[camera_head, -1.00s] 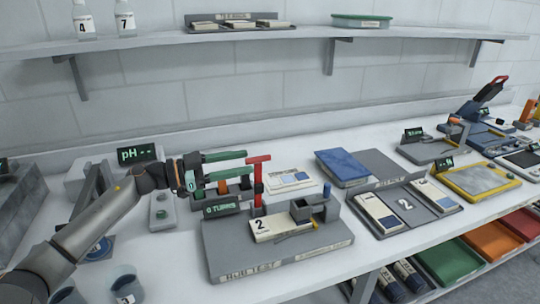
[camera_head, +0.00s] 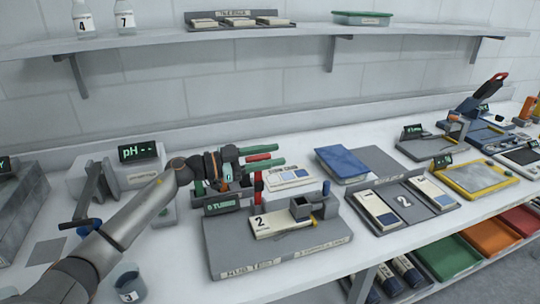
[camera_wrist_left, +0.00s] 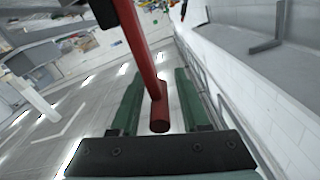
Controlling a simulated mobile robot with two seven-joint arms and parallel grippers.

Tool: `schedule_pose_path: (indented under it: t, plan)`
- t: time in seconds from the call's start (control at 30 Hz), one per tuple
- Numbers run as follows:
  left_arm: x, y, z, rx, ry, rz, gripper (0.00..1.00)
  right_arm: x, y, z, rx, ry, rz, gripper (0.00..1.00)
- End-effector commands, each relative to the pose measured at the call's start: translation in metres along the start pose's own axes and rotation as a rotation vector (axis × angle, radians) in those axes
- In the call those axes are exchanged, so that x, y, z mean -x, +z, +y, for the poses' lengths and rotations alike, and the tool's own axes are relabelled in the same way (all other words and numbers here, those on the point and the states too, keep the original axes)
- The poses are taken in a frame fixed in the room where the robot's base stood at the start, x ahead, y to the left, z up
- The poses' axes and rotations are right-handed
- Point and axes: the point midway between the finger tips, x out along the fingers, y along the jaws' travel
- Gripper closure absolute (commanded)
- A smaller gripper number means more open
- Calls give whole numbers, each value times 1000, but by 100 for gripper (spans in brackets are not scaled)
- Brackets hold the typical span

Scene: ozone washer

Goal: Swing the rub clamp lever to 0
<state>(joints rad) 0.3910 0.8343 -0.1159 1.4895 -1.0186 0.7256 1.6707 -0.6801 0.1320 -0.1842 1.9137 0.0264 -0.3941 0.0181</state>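The rub clamp lever (camera_head: 258,182) is a red post with a red crossbar, standing behind the grey rub test base (camera_head: 226,243). My left gripper (camera_head: 281,154) has reached the lever from the left, with its green fingers pointing right. In the head view the red crossbar shows between the two fingers. In the left wrist view the red lever (camera_wrist_left: 158,100) lies between the open fingers (camera_wrist_left: 157,98), with a visible gap on each side. The gripper and fingers partly hide the lever's upper part in the head view. My right gripper is not in view.
A small display (camera_head: 221,204) reading "0 TURNS" stands at the base's back left. A card marked 2 (camera_head: 275,224) lies on the base beside a grey block with a blue knob. A blue-lidded box (camera_head: 341,164) and a grey tray (camera_head: 403,219) lie to the right.

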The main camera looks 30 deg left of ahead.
Motion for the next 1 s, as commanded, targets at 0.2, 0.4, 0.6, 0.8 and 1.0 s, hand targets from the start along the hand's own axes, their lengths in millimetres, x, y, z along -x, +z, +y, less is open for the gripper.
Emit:
schedule_pose_path:
  t: [0.2, 0.4, 0.6, 0.8, 1.0]
  plan:
    - [0, 0, 0, -1, 0, 0, 81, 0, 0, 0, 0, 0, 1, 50]
    - [0, 0, 0, -1, 0, 0, 100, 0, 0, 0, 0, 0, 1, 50]
    - [0, 0, 0, -1, 0, 0, 100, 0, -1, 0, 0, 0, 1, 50]
    - [0, 0, 0, -1, 0, 0, 100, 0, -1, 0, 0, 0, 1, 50]
    - [0, 0, 0, -1, 0, -1, 100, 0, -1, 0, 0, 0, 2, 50]
